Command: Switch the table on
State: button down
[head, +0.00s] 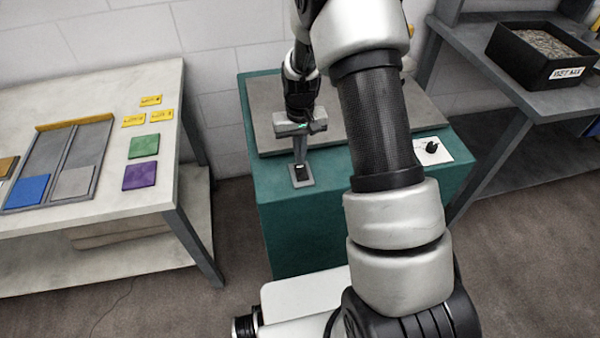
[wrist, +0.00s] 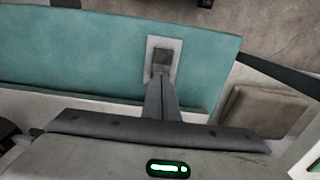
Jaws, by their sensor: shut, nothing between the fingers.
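The teal table (head: 310,230) with a grey top plate (head: 421,108) stands in the middle of the head view. On its front rim, at left, is a small grey plate with a black rocker switch (head: 300,172). The same switch plate shows in the wrist view (wrist: 174,50), with its middle partly hidden by my fingers. My gripper (head: 299,160) is shut and empty, pointing down at the switch, its tips at or just above it. I cannot tell whether they touch. In the wrist view, the shut fingers (wrist: 161,78) overlap the plate.
A white plate with a black knob (head: 432,147) sits on the rim at right. A pale table (head: 100,205) at left carries coloured tiles and a grey tray. A dark bench (head: 480,75) at right holds a black bin (head: 541,55). My arm hides part of the teal table.

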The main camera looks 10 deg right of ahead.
jog(key=shift+f+b, duration=0.6)
jog(key=shift+f, duration=0.25)
dwell(0.5)
jog(key=shift+r, duration=0.15)
notch_tip(320, 180, up, 7)
jog(key=p, duration=0.4)
jog(key=shift+p, duration=0.3)
dwell(0.4)
